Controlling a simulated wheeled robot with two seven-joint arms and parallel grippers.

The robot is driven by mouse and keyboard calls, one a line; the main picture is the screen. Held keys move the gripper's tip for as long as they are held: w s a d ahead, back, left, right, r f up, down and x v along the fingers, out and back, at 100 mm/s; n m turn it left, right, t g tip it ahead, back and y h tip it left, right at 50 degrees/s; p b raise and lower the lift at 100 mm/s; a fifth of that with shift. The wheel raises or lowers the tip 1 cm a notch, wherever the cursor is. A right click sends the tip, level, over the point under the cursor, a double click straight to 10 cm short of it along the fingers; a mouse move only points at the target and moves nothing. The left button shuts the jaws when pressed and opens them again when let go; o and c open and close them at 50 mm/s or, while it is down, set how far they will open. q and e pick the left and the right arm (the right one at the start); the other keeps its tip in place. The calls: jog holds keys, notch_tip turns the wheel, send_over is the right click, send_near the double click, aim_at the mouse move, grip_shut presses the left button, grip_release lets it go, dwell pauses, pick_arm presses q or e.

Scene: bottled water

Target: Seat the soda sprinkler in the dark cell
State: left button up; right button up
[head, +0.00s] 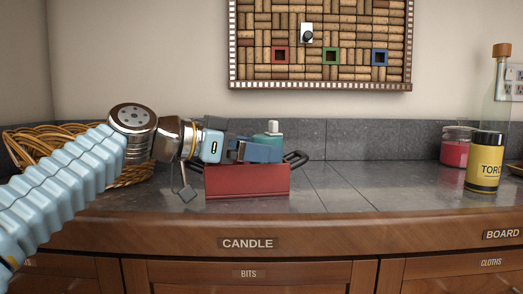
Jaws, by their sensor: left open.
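A teal bottle with a white cap (272,127), which may be the soda sprinkler, shows above and behind the blue fingers of my left gripper (262,151). Its lower part is hidden by the fingers. My left gripper is open, reaching in from the left just above a red box (247,183) with dark handles at its ends, on the counter. I cannot tell whether the fingers touch the bottle, or whether it stands in the box or behind it. The inside of the box and any dark cell in it are hidden. My right gripper is not in view.
A coiled tan cord or basket (30,143) lies at the left behind my arm. The grey counter (365,185) between box and jar is clear. A cork board (350,15) hangs behind.

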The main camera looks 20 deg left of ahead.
pick_arm(q)
jog(key=v, duration=1.2)
jog(key=shift+s, duration=0.15)
